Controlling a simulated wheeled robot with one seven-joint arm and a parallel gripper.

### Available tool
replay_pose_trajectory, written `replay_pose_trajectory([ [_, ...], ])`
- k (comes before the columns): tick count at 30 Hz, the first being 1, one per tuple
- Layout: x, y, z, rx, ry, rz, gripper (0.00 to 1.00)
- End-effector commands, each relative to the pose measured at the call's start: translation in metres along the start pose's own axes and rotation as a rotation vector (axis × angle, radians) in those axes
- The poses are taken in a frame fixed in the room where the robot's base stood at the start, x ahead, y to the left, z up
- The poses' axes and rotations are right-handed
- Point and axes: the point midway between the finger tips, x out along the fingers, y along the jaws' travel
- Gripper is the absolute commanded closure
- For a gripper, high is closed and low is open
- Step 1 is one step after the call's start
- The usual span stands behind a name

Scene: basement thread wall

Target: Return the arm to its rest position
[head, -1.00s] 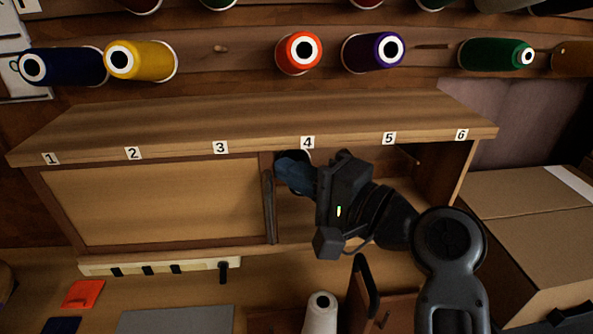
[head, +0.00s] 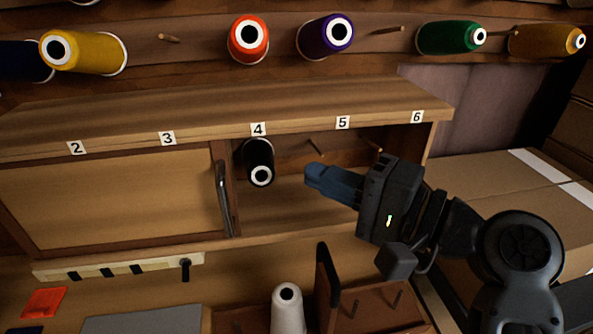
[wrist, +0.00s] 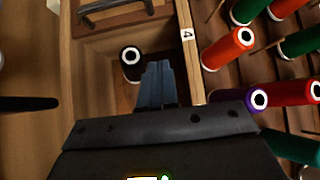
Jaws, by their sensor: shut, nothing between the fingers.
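My gripper (head: 315,180) is shut and empty, its blue fingers together, in front of the open part of the cabinet (head: 60,132). In the head view it is to the right of the black spool (head: 259,163), with a gap between them. The black spool sits in the open compartment below label 4, its end facing out. In the wrist view the blue fingers (wrist: 158,68) point toward the compartment, and the black spool (wrist: 130,62) is just left of their tips.
The sliding door (head: 110,205) covers the cabinet's left part. Bare pegs show right of the black spool. Coloured spools, such as an orange one (head: 249,40), hang above. A white spool (head: 287,305) stands below the cabinet. Cardboard boxes (head: 500,195) are at right.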

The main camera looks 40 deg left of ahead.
Motion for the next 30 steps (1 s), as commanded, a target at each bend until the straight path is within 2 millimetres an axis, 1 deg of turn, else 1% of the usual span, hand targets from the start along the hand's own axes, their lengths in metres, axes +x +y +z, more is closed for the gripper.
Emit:
replay_pose_trajectory([
  [1, -0.007, 0.001, -0.001, 0.000, 0.003, -0.001, 1.00],
  [4, -0.015, 0.001, 0.000, 0.000, 0.001, 0.000, 1.00],
  [7, -0.020, 0.000, 0.000, -0.001, 0.000, 0.000, 1.00],
  [12, -0.021, 0.000, 0.000, 0.000, 0.001, 0.000, 1.00],
  [14, -0.022, 0.003, 0.000, 0.001, 0.009, 0.002, 1.00],
  [16, -0.027, 0.014, -0.002, 0.004, 0.039, 0.008, 1.00],
  [17, -0.030, 0.020, -0.002, 0.005, 0.061, 0.011, 1.00],
  [20, -0.047, 0.053, -0.004, 0.005, 0.166, 0.036, 1.00],
  [21, -0.057, 0.069, -0.004, 0.001, 0.221, 0.051, 1.00],
  [23, -0.073, 0.094, -0.003, -0.007, 0.308, 0.079, 1.00],
  [25, -0.094, 0.122, 0.000, -0.022, 0.408, 0.117, 1.00],
  [27, -0.116, 0.147, 0.006, -0.041, 0.504, 0.160, 1.00],
  [29, -0.135, 0.168, 0.014, -0.060, 0.582, 0.202, 1.00],
  [30, -0.149, 0.180, 0.020, -0.076, 0.633, 0.232, 1.00],
])
